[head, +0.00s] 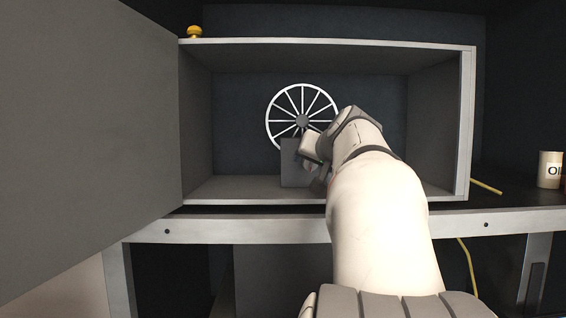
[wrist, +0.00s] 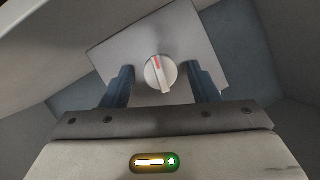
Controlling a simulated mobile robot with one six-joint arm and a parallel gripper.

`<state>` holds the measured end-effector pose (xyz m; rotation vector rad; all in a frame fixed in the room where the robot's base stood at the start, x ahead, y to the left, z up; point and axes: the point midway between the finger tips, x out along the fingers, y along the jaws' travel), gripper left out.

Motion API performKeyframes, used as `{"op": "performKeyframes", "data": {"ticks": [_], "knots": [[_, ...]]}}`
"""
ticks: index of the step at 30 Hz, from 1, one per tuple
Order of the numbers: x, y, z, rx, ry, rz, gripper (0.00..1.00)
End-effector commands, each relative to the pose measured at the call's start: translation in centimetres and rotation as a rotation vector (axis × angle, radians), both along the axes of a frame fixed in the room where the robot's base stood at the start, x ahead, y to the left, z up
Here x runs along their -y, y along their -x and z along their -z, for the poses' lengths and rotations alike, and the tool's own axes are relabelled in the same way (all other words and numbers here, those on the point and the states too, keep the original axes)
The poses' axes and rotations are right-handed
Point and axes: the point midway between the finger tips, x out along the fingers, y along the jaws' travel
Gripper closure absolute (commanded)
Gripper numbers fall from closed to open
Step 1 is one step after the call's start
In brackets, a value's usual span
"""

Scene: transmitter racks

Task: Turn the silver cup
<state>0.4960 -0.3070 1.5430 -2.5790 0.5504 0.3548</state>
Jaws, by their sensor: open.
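I see no thing that is plainly a silver cup. In the wrist view a round, pale silver knob (wrist: 155,80) with a raised grip bar and a red mark sits on the face of a grey box (wrist: 116,53). The red mark points up and slightly left. My gripper (wrist: 161,70) is open, with one dark finger on each side of the knob and a visible gap to both. In the head view my gripper (head: 316,160) is at the grey box (head: 292,172) inside the open cabinet; my arm hides the box's right side, and the knob is not seen there.
A white spoked wheel (head: 302,92) stands behind the box. The cabinet (head: 325,43) has side walls close around my arm, and its grey door (head: 90,130) is swung open at left. A yellow knob (head: 194,32) is on top. A labelled can (head: 549,170) stands at right.

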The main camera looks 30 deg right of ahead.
Motion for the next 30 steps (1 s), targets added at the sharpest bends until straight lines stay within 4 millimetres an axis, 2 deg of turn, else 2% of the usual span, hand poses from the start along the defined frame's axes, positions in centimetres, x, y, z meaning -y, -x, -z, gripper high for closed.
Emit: {"op": "performKeyframes", "data": {"ticks": [5,12,18,30], "knots": [[-0.3,0.9,-0.3,0.002,0.002,0.001,0.45],[-1.5,4.6,-1.5,0.002,0.002,0.003,0.45],[-2.3,6.6,-2.4,0.001,0.001,0.002,0.45],[-2.4,7.0,-2.7,0.000,0.001,0.001,0.45]]}}
